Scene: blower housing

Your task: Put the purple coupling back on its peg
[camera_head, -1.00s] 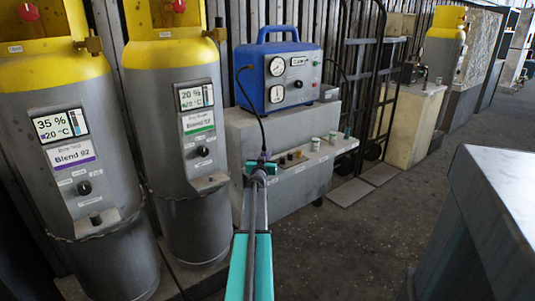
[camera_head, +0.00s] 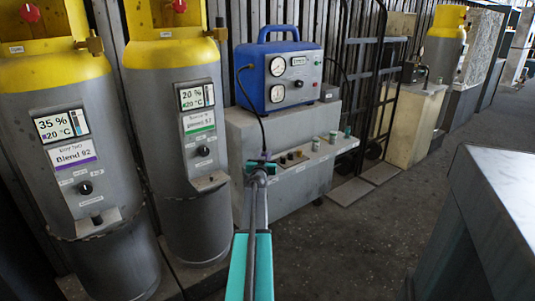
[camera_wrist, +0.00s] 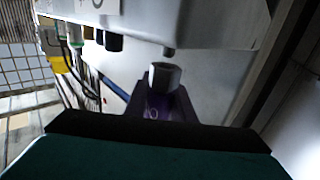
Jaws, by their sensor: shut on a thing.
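The purple coupling (camera_wrist: 160,106) sits between the dark jaws of my gripper (camera_wrist: 163,108) in the wrist view. Its grey, open-looking round end (camera_wrist: 163,76) points away from the jaws. A short dark peg (camera_wrist: 169,51) sticks out from the pale housing (camera_wrist: 215,22) just beyond that end, with a small gap showing between them. In the head view my gripper (camera_head: 261,166) is in front of the grey cabinet's ledge, below the blue unit. The coupling cannot be made out there.
A black hose (camera_head: 258,118) runs from the blue unit (camera_head: 282,76) down towards my gripper. Two gas cylinders (camera_head: 190,120) stand left; a grey bench (camera_head: 490,200) is at right.

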